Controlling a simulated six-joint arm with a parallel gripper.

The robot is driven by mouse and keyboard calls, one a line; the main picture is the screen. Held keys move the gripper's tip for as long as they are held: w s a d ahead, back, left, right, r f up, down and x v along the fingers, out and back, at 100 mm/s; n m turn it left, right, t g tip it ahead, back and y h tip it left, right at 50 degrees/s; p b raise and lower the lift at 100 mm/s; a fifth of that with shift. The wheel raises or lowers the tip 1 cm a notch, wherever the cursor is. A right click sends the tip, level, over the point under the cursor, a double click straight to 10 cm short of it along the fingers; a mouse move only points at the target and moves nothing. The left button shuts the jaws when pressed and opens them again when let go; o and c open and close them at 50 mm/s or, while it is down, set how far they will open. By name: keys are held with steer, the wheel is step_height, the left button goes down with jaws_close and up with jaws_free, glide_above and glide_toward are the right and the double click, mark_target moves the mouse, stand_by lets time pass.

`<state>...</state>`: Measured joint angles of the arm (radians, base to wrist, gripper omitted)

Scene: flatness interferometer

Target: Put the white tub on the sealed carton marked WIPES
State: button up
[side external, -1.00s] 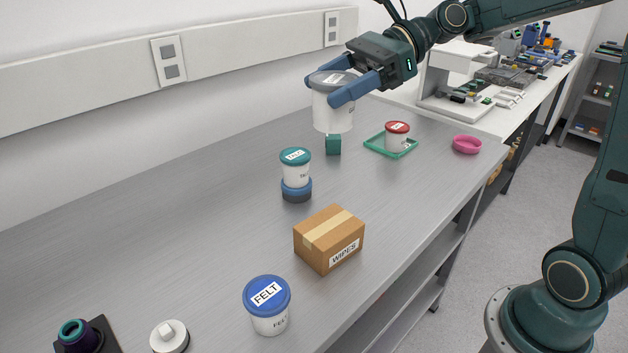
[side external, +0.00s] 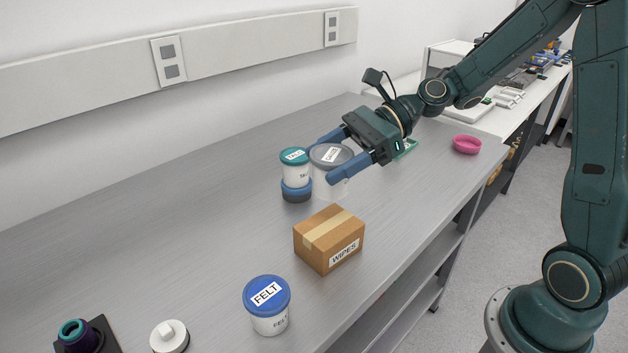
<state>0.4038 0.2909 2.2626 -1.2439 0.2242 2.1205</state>
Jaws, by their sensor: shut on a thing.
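The white tub (side external: 326,187) has a grey lid with a white label. My gripper (side external: 335,161) is shut on it, one blue finger on each side. The tub is upright and appears held above the bench, behind the carton in this view. The sealed carton marked WIPES (side external: 328,239) is a brown box with a tan tape strip and a white label on its side. It sits on the bench in front of the tub, and its top is bare.
A teal-lidded tub (side external: 295,167) stands on a dark blue round piece (side external: 296,191), close left of the held tub. A blue-lidded FELT tub (side external: 267,305) stands in front of the carton. A pink dish (side external: 467,145) is at the right edge.

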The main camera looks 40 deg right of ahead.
mark_target(332, 195)
steer(key=shift+f, duration=1.95)
steer(key=shift+f, duration=1.9)
steer(key=shift+f, duration=0.15)
steer(key=o, duration=1)
steer(key=shift+d+r, duration=0.1)
steer(key=shift+r, duration=0.15)
steer(key=shift+v, duration=5.95)
